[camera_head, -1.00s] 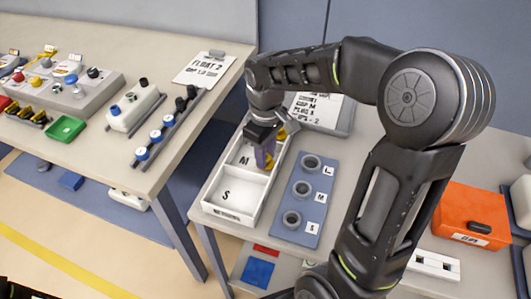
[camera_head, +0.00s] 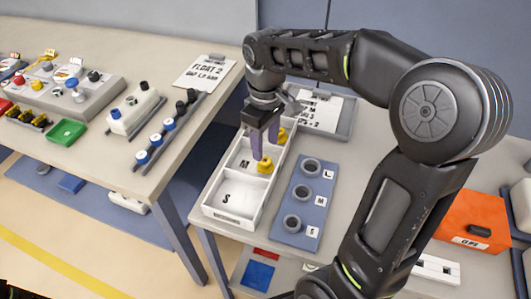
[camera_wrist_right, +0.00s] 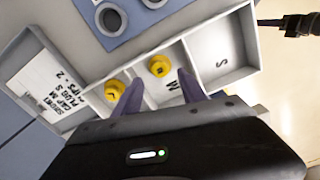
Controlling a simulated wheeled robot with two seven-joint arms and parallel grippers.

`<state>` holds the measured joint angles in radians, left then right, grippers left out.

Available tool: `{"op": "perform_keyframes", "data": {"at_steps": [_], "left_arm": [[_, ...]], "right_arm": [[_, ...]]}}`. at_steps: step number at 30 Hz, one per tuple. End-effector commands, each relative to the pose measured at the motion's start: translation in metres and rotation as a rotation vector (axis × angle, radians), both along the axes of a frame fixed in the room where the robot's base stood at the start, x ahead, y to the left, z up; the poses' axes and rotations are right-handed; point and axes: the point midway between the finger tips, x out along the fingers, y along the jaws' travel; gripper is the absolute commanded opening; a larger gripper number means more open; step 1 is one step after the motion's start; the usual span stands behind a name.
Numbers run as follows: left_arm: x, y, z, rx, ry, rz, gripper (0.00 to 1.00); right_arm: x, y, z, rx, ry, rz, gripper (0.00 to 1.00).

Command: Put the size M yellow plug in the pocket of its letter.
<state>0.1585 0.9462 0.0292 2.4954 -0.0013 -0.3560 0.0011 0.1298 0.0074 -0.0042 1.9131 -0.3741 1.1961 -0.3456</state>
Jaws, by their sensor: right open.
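A white tray (camera_head: 214,210) has lettered pockets, with S in front and M behind it. A yellow plug (camera_head: 265,166) stands in the M pocket; it also shows in the right wrist view (camera_wrist_right: 160,66). A second yellow plug (camera_head: 282,135) is in the pocket behind M, also in the right wrist view (camera_wrist_right: 115,91). My right gripper (camera_head: 265,150) is open and empty just above the M pocket, its purple fingers apart from the plug there. In the right wrist view a dark end (camera_wrist_right: 298,24), probably my left gripper, shows at the upper right; its jaws are unclear.
A blue board (camera_head: 294,238) with rings marked L, M and S lies right of the tray. A clipboard (camera_head: 335,118) lies behind it. An orange case (camera_head: 470,215) stands at the right. The left table holds a control panel (camera_head: 85,97) and small parts.

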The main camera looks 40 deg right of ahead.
Motion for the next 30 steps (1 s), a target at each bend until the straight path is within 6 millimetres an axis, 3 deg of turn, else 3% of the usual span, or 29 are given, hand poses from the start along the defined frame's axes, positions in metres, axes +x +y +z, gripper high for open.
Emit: {"op": "perform_keyframes", "data": {"at_steps": [6, 10, 30], "left_arm": [[0.0, 0.0, 0.001, 0.0, 0.0, 0.0, 0.36], [0.0, 0.0, 0.001, 0.0, 0.0, 0.0, 0.36], [0.0, 0.0, 0.001, 0.0, 0.0, 0.0, 0.36]], "right_arm": [[0.001, 0.0, 0.045, 0.001, -0.004, 0.0, 0.49], [0.0, 0.0, 0.061, 0.001, 0.0, 0.0, 0.49], [0.0, 0.0, 0.066, 0.001, 0.001, 0.0, 0.49]]}}
